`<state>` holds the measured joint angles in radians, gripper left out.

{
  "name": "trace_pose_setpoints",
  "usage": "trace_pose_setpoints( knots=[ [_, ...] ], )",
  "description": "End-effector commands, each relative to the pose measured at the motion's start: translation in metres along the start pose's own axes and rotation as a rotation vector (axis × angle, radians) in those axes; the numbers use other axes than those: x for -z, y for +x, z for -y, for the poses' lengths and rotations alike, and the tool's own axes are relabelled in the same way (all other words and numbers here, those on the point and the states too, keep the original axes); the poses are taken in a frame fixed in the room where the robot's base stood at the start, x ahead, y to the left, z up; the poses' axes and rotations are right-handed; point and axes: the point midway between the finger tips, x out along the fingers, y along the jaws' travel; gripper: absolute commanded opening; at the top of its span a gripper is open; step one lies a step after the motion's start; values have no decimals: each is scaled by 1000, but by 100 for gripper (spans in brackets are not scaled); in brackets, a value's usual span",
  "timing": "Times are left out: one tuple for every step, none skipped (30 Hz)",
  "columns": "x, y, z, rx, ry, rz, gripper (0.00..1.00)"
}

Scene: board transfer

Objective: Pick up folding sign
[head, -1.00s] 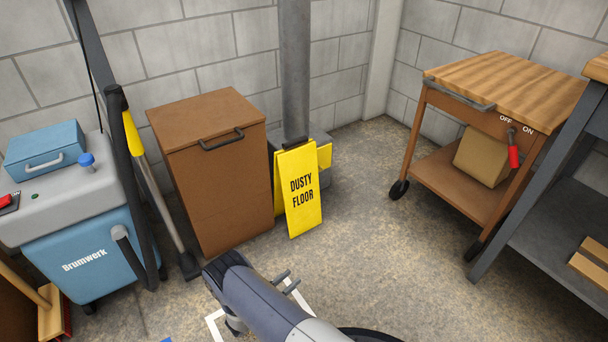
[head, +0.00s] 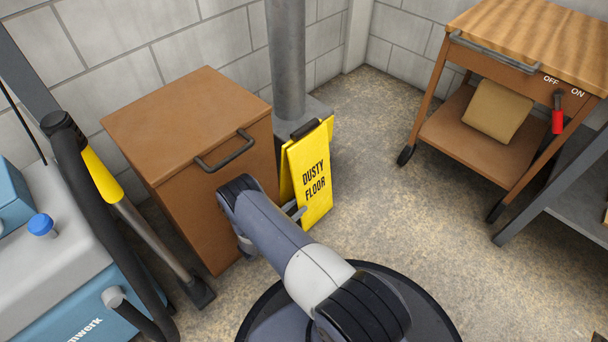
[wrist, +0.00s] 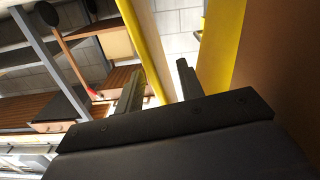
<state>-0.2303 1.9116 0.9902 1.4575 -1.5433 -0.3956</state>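The folding sign (head: 316,180) is yellow with black "DUSTY FLOOR" lettering and a dark top piece. It stands upright on the floor, its two panels spread, beside the brown cabinet and in front of the grey post. My gripper (head: 298,212) is low at the sign's left side, partly hidden by my arm. In the wrist view, my gripper (wrist: 158,88) has its two fingers apart. One yellow panel of the sign (wrist: 144,42) reaches down between them, and the other panel is to the right. Contact with the fingers cannot be told.
The brown cabinet (head: 190,150) with a dark handle stands close left of the sign. The grey post (head: 287,60) rises behind it. A wheeled wooden cart (head: 470,150) is at the right, a blue-grey machine (head: 70,270) at the left. Floor right of the sign is clear.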

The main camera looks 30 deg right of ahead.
Motion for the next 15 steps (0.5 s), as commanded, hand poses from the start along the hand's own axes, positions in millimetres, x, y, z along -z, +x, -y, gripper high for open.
trace_pose_setpoints(
  knots=[
    [-1,4,0,-1,0,0,36],
    [0,6,0,0,0,0,36],
    [0,8,0,0,0,0,36],
    [-1,10,-1,0,0,0,36],
    [-1,13,-1,-1,0,1,36],
    [-2,17,-2,-1,0,1,36],
    [-2,22,-3,-2,0,1,36],
    [-3,26,-4,-3,0,1,36],
    [-4,32,-6,-3,-1,1,36],
    [-4,37,-7,-3,0,1,36],
    [-4,41,-8,-3,1,1,36],
    [-3,47,-7,-2,2,0,36],
    [-3,50,-7,-2,2,0,36],
    [-3,53,-7,-2,2,0,36],
    [-3,56,-7,-1,1,0,36]
  ],
)
